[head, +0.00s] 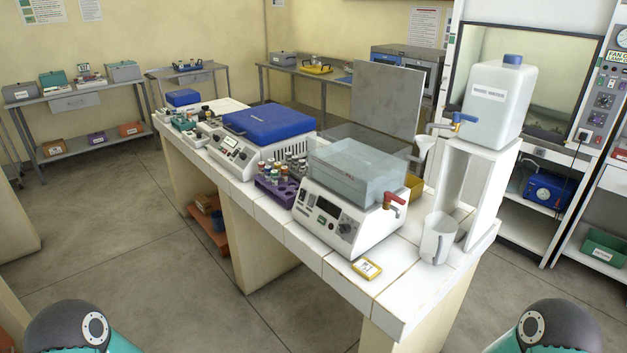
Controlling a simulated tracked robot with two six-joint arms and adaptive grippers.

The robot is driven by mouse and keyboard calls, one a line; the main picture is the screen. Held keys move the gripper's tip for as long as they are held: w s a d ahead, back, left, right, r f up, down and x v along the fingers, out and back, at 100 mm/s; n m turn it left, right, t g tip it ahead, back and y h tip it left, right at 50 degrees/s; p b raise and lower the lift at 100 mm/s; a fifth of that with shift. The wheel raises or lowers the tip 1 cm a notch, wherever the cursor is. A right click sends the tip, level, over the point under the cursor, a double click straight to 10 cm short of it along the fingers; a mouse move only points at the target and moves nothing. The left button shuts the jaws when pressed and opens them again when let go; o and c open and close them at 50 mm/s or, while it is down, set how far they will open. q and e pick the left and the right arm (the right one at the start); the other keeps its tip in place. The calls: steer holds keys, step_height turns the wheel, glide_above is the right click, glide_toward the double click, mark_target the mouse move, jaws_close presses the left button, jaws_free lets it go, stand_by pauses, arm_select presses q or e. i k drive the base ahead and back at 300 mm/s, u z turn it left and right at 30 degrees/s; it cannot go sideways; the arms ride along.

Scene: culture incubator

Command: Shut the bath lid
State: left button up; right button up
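The water bath (335,222) is a white unit with a dark display and knob on its sloped front, on the white-tiled bench. A clear, bluish tank (350,178) sits on top of it, with a red-handled tap at its right. A flat grey panel (387,95) stands upright behind the tank and looks like the raised lid. A darker see-through pane shows between tank and panel; I cannot tell how it joins them. Only rounded joints of my two arms show at the bottom corners. Neither gripper is in view.
A purple rack (276,189) of tubes and a blue-lidded unit (268,123) stand left of the bath. Right of it are a white jug (438,238) and a water container (498,104) on a white stand.

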mark_target(385, 98)
steer(key=u, duration=0.95)
steer(key=i, duration=0.15)
steer(key=z, duration=3.1)
steer(key=i, duration=3.8)
steer(key=u, duration=0.6)
